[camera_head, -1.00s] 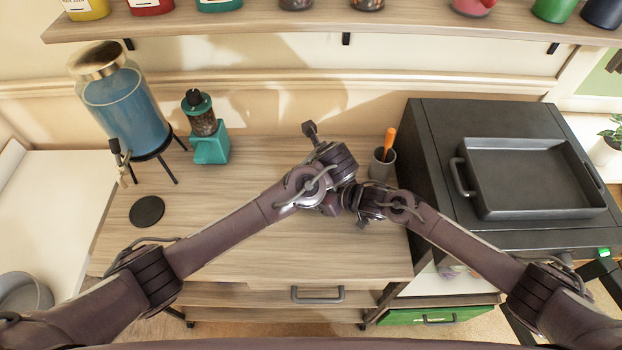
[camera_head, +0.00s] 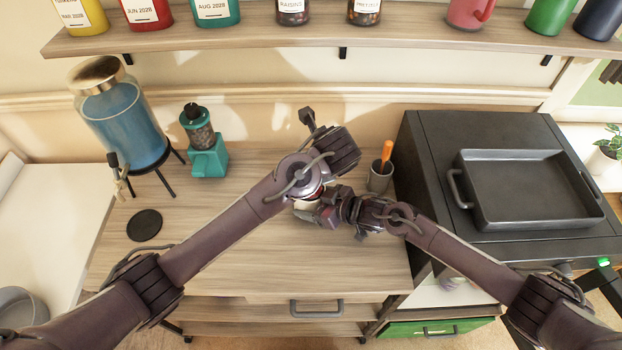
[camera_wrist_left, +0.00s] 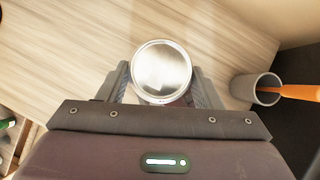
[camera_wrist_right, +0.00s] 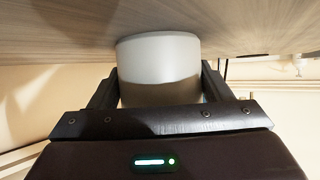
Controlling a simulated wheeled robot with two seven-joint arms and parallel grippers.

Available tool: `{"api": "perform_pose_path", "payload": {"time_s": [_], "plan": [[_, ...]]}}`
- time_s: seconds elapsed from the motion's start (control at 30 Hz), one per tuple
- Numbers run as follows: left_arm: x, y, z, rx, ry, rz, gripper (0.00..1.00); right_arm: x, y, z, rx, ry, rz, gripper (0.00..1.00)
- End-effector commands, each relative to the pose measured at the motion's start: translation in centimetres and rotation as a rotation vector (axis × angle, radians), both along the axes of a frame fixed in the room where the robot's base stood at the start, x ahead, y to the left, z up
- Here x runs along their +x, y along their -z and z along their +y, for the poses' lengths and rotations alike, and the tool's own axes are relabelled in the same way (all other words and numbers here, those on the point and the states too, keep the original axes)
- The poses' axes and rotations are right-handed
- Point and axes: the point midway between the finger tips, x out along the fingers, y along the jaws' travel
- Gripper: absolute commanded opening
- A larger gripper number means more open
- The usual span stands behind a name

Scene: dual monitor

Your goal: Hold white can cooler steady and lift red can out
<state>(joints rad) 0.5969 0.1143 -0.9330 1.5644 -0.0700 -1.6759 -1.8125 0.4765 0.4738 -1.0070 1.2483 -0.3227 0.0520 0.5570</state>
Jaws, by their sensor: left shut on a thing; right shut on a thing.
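In the left wrist view, the silver round top of the red can (camera_wrist_left: 162,68) sits between the fingers of my left gripper (camera_wrist_left: 163,88), which is shut on it. The can's red side is mostly hidden there. In the right wrist view, the white can cooler (camera_wrist_right: 159,58) stands upright between the fingers of my right gripper (camera_wrist_right: 160,85), which is shut around it. In the head view, a bit of the white cooler (camera_head: 304,204) shows below my left wrist, with my right gripper (camera_head: 325,212) at its side. My left fingers are mostly hidden there.
A grey cup (camera_head: 380,178) with an orange-handled tool stands right of my grippers. A dark appliance with a grey pan (camera_head: 528,188) is further right. A blue drink dispenser (camera_head: 128,128), a teal grinder (camera_head: 207,155) and a black coaster (camera_head: 144,225) are left. The front tabletop is clear.

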Motion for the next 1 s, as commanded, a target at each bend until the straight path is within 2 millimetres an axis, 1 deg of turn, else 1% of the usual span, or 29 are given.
{"api": "perform_pose_path", "payload": {"time_s": [0.03,0.1,0.2,0.3,0.5,0.53,0.7,1.0], "plan": [[0.0,-1.0,-0.1,-0.004,0.001,-0.004,0.09,0.0,0.1,-0.1,-0.002,0.001,0.002,0.59],[0.1,-2.0,-0.1,-0.003,0.0,-0.004,0.09,0.0,0.1,-0.1,-0.002,0.001,0.002,0.59],[0.0,-2.8,0.0,-0.001,0.0,-0.003,0.09,0.0,0.1,-0.1,-0.002,0.001,0.002,0.59],[0.0,-3.1,0.0,-0.001,0.001,-0.002,0.09,0.0,0.1,-0.1,-0.002,0.0,0.002,0.59],[0.0,-3.1,0.0,0.0,0.001,-0.001,0.09,-0.1,0.1,-0.1,-0.002,0.0,0.002,0.59],[0.0,-3.1,0.0,0.0,0.001,-0.001,0.09,-0.1,0.1,-0.1,-0.002,0.0,0.002,0.75],[0.0,-3.1,0.0,0.0,0.001,-0.001,0.09,-0.1,0.1,0.0,-0.002,0.0,0.001,0.97],[0.0,-3.1,0.0,0.0,0.001,-0.001,0.09,0.0,-0.1,0.0,0.0,0.0,0.0,0.98]]}}
